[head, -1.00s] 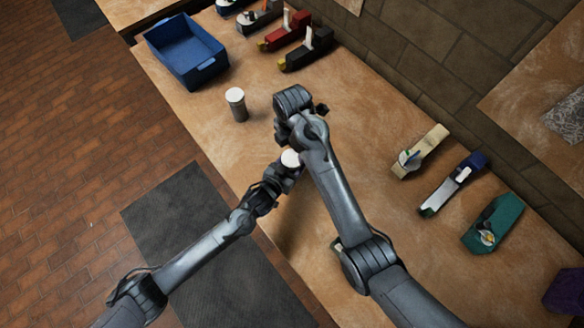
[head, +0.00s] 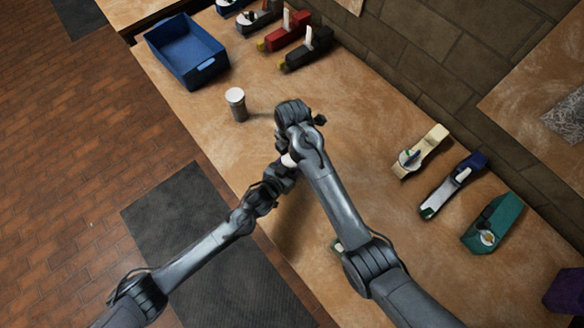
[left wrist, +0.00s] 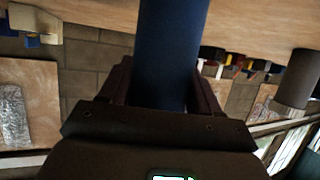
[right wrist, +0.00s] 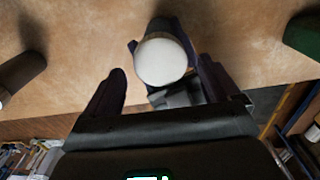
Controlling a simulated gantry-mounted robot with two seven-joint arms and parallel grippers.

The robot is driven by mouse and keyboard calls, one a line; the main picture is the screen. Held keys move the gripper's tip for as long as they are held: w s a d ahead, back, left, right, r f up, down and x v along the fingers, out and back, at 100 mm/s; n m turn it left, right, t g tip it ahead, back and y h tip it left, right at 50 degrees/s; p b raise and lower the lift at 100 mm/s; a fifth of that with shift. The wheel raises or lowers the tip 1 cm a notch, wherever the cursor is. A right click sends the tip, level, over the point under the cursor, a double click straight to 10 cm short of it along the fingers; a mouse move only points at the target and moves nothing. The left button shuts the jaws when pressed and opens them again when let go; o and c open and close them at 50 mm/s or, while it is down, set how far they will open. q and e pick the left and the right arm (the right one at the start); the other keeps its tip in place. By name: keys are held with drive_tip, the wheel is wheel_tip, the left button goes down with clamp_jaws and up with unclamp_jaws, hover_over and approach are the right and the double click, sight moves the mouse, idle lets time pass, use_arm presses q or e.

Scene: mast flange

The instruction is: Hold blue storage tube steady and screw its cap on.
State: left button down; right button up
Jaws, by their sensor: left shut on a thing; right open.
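The blue storage tube (left wrist: 170,50) stands between the fingers of my left gripper (left wrist: 160,76), which is shut on it. Its round white cap (right wrist: 162,60) sits on top of the tube; whether it is tight cannot be told. In the head view the cap (head: 288,161) is partly covered by my right arm. My right gripper (right wrist: 164,76) is open, with its fingers apart from the cap on either side in the right wrist view. The right fingertips are hidden in the head view.
A grey tube with a white top (head: 237,106) stands nearby on the table. A blue bin (head: 187,50) is at the far left. Colored clamp-like items, including red (head: 284,34) and green (head: 493,226) ones, line the wall side.

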drive_tip(key=shift+f, duration=1.35)
drive_tip(key=shift+c, duration=0.3)
drive_tip(key=c, duration=1)
drive_tip(key=o, duration=1.1)
drive_tip(key=shift+o, duration=0.2)
drive_tip(key=shift+r, duration=0.1)
drive_tip(key=shift+r, duration=2.2)
drive_tip(key=shift+o, duration=0.6)
